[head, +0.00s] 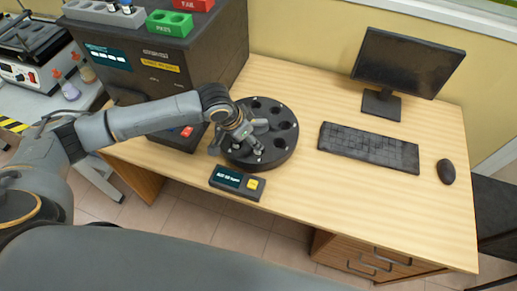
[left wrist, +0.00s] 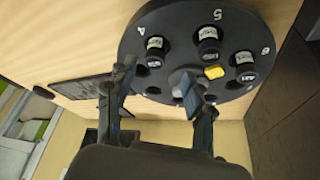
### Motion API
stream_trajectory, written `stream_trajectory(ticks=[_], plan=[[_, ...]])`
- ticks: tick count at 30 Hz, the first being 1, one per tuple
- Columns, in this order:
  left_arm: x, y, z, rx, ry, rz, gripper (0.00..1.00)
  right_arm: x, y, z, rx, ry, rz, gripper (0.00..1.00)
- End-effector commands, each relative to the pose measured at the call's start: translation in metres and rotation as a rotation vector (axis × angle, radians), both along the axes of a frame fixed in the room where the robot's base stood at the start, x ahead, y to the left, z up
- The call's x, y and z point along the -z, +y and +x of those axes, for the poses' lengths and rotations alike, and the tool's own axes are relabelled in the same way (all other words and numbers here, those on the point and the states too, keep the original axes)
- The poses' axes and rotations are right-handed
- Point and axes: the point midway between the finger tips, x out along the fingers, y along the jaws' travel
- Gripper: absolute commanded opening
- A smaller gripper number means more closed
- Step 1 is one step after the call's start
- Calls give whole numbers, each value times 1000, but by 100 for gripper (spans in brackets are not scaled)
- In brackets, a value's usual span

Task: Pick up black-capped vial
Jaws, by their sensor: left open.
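A black round carousel (head: 284,154) lies on the desk, and its numbered slots show in the left wrist view (left wrist: 185,14). In that view several slots hold dark vials with white labels, such as one vial (left wrist: 208,42) by number 5, another vial (left wrist: 155,50) to its left and a third vial (left wrist: 246,68) to its right. Their caps look dark, but the picture is too small to be sure. My left gripper (head: 240,142) is over the carousel's left part; its open fingers (left wrist: 158,82) reach towards the carousel. I cannot tell whether anything stands between them. My right gripper is not in view.
A small black box with a screen and yellow button (head: 237,183) is in front of the carousel. A dark machine (head: 215,60) stands behind it, carrying a green PASS rack (head: 169,24), a red FAIL rack (head: 194,4) and a grey rack (head: 100,14). A keyboard (head: 368,148) is to the right.

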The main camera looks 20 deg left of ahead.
Motion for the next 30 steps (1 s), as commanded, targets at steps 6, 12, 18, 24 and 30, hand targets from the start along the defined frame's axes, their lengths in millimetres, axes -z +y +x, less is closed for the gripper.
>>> stream_trajectory(ticks=[6, 12, 18, 24, 30], plan=[[18, -9, 4, 1, 3, 1, 53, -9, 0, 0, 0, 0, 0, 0], [43, -17, 12, 0, 1, 1, 53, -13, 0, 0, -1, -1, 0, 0], [50, -19, 14, 1, 0, 0, 53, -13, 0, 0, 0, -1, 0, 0], [50, -19, 14, 1, 0, 0, 39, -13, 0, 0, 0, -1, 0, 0], [50, -18, 14, 1, 0, 0, 0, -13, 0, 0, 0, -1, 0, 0]])
